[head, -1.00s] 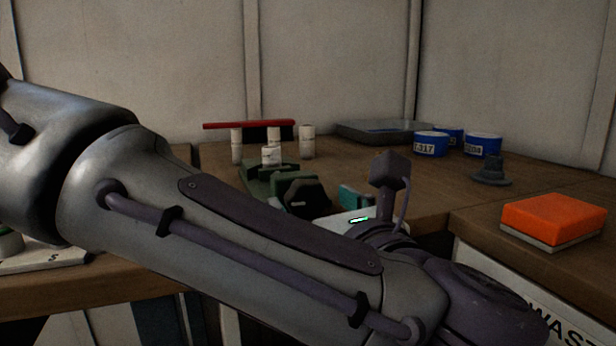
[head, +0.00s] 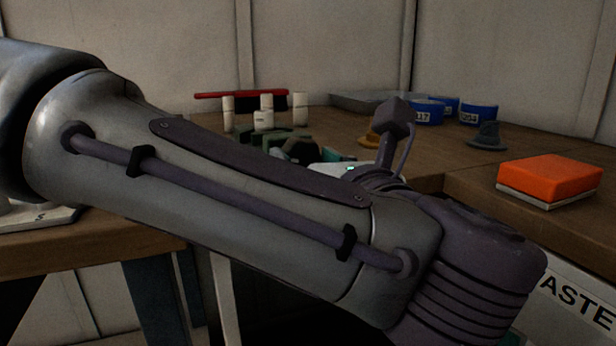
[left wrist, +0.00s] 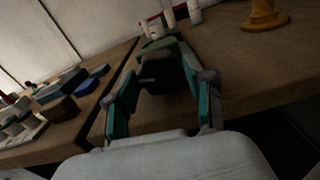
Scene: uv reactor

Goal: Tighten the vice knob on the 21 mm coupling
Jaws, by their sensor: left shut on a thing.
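The green vice (head: 285,138) sits on the wooden bench, mostly hidden behind my left arm. It also shows in the left wrist view (left wrist: 180,47). A white coupling (head: 263,121) stands at the vice. Its dark knob (head: 302,150) faces me, and in the left wrist view the knob (left wrist: 168,72) lies between the teal fingers. My left gripper (left wrist: 171,80) is shut on the knob, one finger on each side.

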